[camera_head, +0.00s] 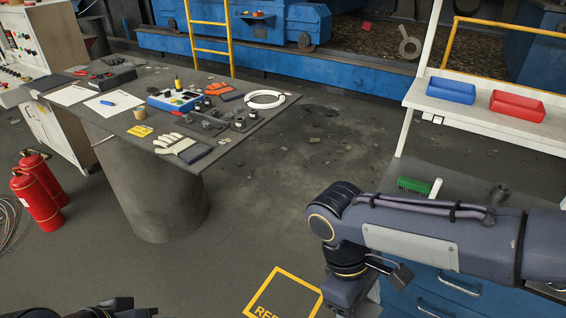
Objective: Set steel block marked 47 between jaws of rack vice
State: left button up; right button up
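I cannot make out a steel block marked 47 or a rack vice in the head view. Several small dark metal pieces (207,124) lie on the grey table, too small to read any marking. My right arm comes in from the right over the blue drawer bench, and its gripper is cut off by the bottom edge. Only a dark bit of my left arm shows at the bottom left, and its gripper is out of view.
The grey table (232,137) holds gloves (181,146), papers and a white cable coil (264,99). Red fire extinguishers (37,202) stand at the left. A white shelf (480,118) holds blue (451,91) and red (517,106) bins. A green brush (413,186) lies on the bench. The middle floor is open.

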jog(key=w+d+f+m+y, duration=0.1)
jog(key=w+d+f+m, duration=0.1)
jog(key=w+f, duration=0.3)
jog(key=w+d+f+m+g+y, duration=0.1)
jog(key=w+d+f+m, duration=0.1)
jog(key=w+f+m, duration=0.2)
jog(key=w+d+f+m+y, duration=0.1)
jog(key=w+d+f+m, duration=0.1)
jog(key=w+f, duration=0.6)
jog(key=shift+w+d+f+m, duration=0.25)
jog(key=shift+d+m, duration=0.1)
jog(key=shift+m, duration=0.55)
